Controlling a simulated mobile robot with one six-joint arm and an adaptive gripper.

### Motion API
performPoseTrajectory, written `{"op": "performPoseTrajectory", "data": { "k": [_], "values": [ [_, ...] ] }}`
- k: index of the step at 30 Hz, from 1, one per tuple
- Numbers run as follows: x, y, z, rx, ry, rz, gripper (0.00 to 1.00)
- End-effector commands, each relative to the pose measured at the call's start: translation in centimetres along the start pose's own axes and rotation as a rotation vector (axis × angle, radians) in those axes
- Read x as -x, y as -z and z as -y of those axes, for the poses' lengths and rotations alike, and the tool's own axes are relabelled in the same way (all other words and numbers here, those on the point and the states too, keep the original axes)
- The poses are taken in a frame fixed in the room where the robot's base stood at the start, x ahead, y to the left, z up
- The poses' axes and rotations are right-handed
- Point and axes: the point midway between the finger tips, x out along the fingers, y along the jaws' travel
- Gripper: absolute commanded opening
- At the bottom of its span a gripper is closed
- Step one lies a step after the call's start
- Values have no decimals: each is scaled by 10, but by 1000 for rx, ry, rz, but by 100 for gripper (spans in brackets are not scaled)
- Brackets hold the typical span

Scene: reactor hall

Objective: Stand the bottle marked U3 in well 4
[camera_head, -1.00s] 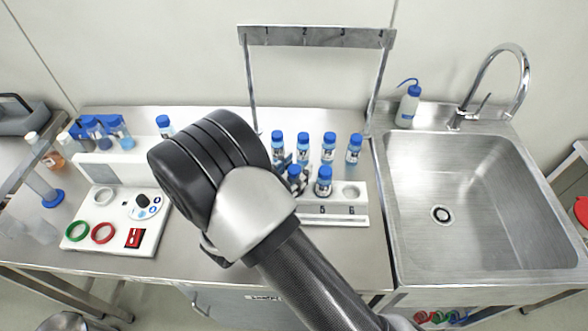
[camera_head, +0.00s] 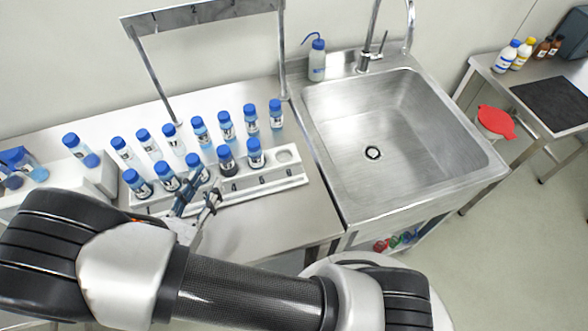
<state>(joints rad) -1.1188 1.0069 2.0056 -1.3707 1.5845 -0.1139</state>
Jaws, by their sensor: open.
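A white rack (camera_head: 268,189) on the steel bench holds a front row of blue-capped bottles. Printed numbers on its front face are small; 4, 5 and 6 seem to show at its right. A dark-looking bottle (camera_head: 227,163) stands behind the 4, apparently in well 4. A blue-capped bottle (camera_head: 255,155) stands in the well to its right, and the rightmost well (camera_head: 284,155) is empty. Bottle markings are too small to read, so I cannot tell which is U3. My gripper (camera_head: 200,193) is open and empty at the rack's front, close to a front-row bottle (camera_head: 196,166), partly covering the rack.
More blue-capped bottles (camera_head: 226,126) stand in a row behind the rack. A metal frame (camera_head: 205,14) rises over the bench. A sink (camera_head: 390,140) lies to the right, with a wash bottle (camera_head: 317,60) at its back corner. Bare bench shows right of the rack.

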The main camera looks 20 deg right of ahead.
Motion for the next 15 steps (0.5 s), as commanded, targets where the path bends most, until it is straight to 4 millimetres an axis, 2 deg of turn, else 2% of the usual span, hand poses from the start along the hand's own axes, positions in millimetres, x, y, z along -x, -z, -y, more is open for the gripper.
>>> {"op": "performPoseTrajectory", "data": {
  "k": [2, 5, 9, 12, 15],
  "values": [
    [-15, -16, 13, -51, 82, -33, 41],
    [-40, -44, 46, -159, 253, -107, 41],
    [-66, -81, 112, -380, 553, -240, 41],
    [-70, -100, 157, -560, 754, -331, 41],
    [-65, -114, 195, -760, 937, -416, 41]
  ]
}}
